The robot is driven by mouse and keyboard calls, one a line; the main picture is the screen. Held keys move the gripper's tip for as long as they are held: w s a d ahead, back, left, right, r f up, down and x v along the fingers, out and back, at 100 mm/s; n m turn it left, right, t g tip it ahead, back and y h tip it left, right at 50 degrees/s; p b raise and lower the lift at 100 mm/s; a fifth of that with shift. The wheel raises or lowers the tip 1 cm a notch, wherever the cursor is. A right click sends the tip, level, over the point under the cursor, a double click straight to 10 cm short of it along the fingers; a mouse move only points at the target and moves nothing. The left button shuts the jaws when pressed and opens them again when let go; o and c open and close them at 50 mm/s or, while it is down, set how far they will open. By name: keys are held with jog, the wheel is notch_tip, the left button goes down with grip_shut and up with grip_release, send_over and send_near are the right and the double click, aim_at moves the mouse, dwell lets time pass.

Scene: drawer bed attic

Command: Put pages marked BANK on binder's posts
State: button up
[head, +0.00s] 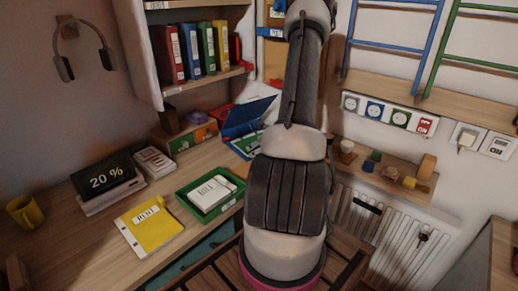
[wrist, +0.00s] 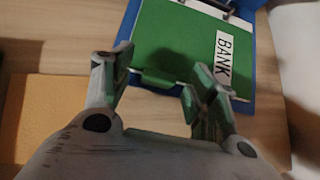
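A green page stack (wrist: 185,40) with a white BANK label (wrist: 224,58) lies over the blue open binder (wrist: 130,20) in the wrist view. A green tab (wrist: 158,80) sticks out from its near edge. Light metal parts of the binder (wrist: 212,8) show at the top edge; I cannot tell whether the pages are around the posts. My gripper (wrist: 157,75) is open and empty, its fingertips on either side of the tab, with no visible grip. In the head view the blue binder (head: 243,122) stands open on the desk, partly hidden by my arm.
A green tray (head: 183,200) holding white papers (head: 212,193) stands nearer on the desk. A yellow labelled pad (head: 150,226), a 20 % display (head: 105,180) and a yellow mug (head: 25,212) are left. A shelf with coloured binders (head: 192,50) overhangs the back.

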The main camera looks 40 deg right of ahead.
jog(key=v, duration=1.2)
jog(key=shift+a, duration=0.1)
dwell(0.4)
jog(key=s+a+r+n+g+y, duration=0.4)
jog(key=s+a+n, duration=0.3)
jog(key=a+n, duration=0.6)
jog(key=s+a+r+n+h, duration=0.1)
jog(key=s+a+r+n, duration=0.1)
jog(key=a+r+n, duration=0.2)
jog(key=s+a+r+n+h, duration=0.1)
jog(key=a+r+n, duration=0.3)
jog(key=r+n, duration=0.6)
jog(key=s+a+r+n+h, duration=0.1)
jog(key=s+a+r+n, duration=0.2)
jog(key=r+n, duration=0.4)
jog(key=a+n, duration=0.1)
jog(key=n, duration=0.2)
jog(key=shift+s+a+g, duration=0.3)
jog(key=shift+s+a, duration=0.05)
jog(key=shift+a, duration=0.05)
